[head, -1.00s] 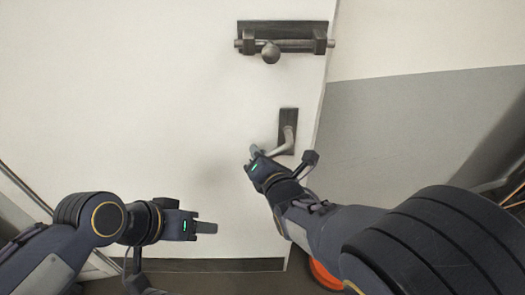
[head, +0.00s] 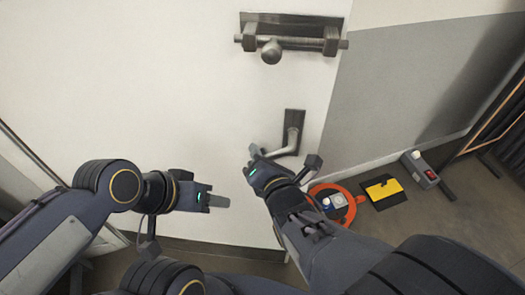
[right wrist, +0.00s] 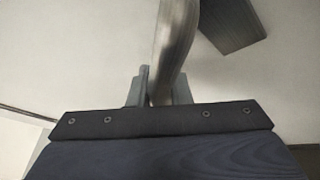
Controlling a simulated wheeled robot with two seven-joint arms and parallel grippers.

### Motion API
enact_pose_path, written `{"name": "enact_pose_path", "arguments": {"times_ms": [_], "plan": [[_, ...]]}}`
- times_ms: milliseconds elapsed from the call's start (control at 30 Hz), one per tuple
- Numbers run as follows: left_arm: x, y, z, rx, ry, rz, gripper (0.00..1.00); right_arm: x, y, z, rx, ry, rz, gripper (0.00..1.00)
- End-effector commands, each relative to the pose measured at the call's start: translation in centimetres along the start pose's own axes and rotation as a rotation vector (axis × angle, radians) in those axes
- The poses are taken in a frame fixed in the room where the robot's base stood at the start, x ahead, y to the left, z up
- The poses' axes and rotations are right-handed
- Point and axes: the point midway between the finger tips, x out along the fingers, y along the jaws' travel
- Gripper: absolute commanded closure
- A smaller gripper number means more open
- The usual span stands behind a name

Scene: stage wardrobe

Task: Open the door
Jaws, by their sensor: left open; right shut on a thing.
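The white door (head: 150,90) fills most of the head view. Its dark lever plate (head: 294,120) carries a metal lever handle (head: 288,150) that bends down and to the left. My right gripper (head: 257,157) is shut on the lever's free end. In the right wrist view the handle (right wrist: 174,40) runs down between the fingers (right wrist: 158,92), which partly hide it. A metal sliding bolt (head: 290,40) with a round knob sits higher on the door, across its right edge. My left gripper (head: 222,201) is open and empty, left of the handle. I cannot tell whether the door stands ajar.
Right of the door is a white and grey wall (head: 390,95). On the floor at its foot are an orange round thing (head: 350,212), a black and yellow item (head: 384,189) and a grey and red box (head: 424,173). A dark rack (head: 495,130) stands at far right.

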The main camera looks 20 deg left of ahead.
Motion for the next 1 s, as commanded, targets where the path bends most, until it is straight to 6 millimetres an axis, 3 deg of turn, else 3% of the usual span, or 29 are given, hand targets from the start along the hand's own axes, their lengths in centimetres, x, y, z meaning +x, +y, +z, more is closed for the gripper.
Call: {"name": "enact_pose_path", "arguments": {"times_ms": [67,100,233,567,1000], "plan": [[0.0,0.0,0.0,0.0,0.0,0.0,0.52,0.0,-0.3,0.1,0.004,-0.003,-0.008,1.0],[0.0,0.0,0.0,0.0,0.0,0.0,0.52,0.0,-0.3,0.1,0.005,-0.003,-0.008,0.79],[0.0,0.0,0.0,0.0,0.0,0.0,0.52,0.0,-0.3,0.1,0.004,-0.003,-0.008,0.62],[0.0,0.0,0.0,0.0,0.0,0.0,0.52,-0.3,-0.2,0.1,0.003,-0.002,-0.005,0.61],[-0.7,0.3,-0.3,0.0,0.0,0.0,0.52,-6.8,0.0,0.1,0.003,-0.001,-0.004,0.61]]}}
